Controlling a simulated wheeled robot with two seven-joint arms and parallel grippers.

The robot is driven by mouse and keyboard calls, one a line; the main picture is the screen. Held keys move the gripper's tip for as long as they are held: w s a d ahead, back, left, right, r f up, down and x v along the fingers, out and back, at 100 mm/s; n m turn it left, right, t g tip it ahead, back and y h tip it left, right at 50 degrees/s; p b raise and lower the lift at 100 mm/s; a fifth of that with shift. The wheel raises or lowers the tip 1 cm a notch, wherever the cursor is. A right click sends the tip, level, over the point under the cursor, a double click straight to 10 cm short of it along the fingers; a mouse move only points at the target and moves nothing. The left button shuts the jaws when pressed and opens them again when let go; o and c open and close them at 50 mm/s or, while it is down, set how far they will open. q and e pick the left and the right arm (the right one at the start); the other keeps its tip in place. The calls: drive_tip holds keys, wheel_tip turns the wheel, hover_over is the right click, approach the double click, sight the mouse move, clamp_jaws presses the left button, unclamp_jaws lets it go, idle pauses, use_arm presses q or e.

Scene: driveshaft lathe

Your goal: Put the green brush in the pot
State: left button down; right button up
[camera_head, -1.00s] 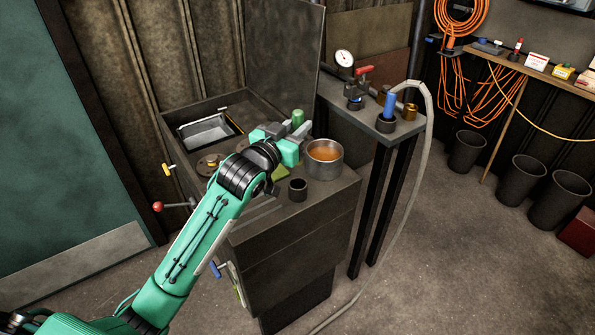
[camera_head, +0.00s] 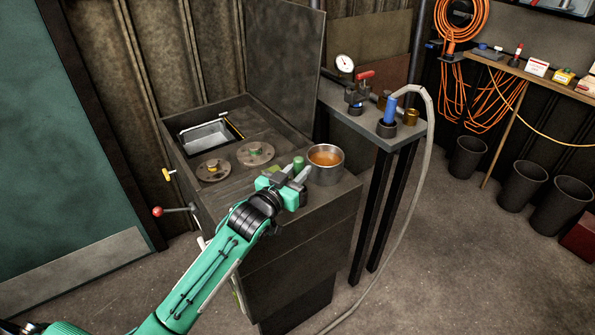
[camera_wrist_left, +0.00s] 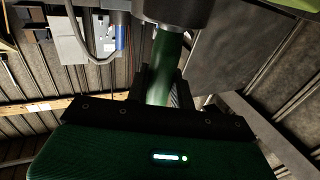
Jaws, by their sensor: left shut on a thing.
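The green brush (camera_head: 298,163) is held upright in my left gripper (camera_head: 297,175), its rounded green end above the fingers. In the left wrist view the green handle (camera_wrist_left: 163,68) runs between the fingers to a dark round pot (camera_wrist_left: 175,12) at the top edge. The small black pot (camera_head: 303,197) is mostly hidden behind my gripper in the head view. The brush is over or in its mouth; I cannot tell how deep. My right gripper is not in view.
A metal pot of orange liquid (camera_head: 326,177) stands just right of my gripper. Round flanged parts (camera_head: 255,153) and a metal tray (camera_head: 207,135) lie behind left.

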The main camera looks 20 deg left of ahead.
use_arm(q)
drive_tip(key=c, duration=1.2)
unclamp_jaws()
drive_tip(key=shift+f, duration=0.1)
drive_tip(key=shift+s+a, duration=0.1)
drive_tip(key=shift+s, duration=0.15)
drive_tip(key=v, duration=1.1)
drive_tip(key=shift+s+b, duration=0.2)
drive_tip(key=shift+b, duration=0.15)
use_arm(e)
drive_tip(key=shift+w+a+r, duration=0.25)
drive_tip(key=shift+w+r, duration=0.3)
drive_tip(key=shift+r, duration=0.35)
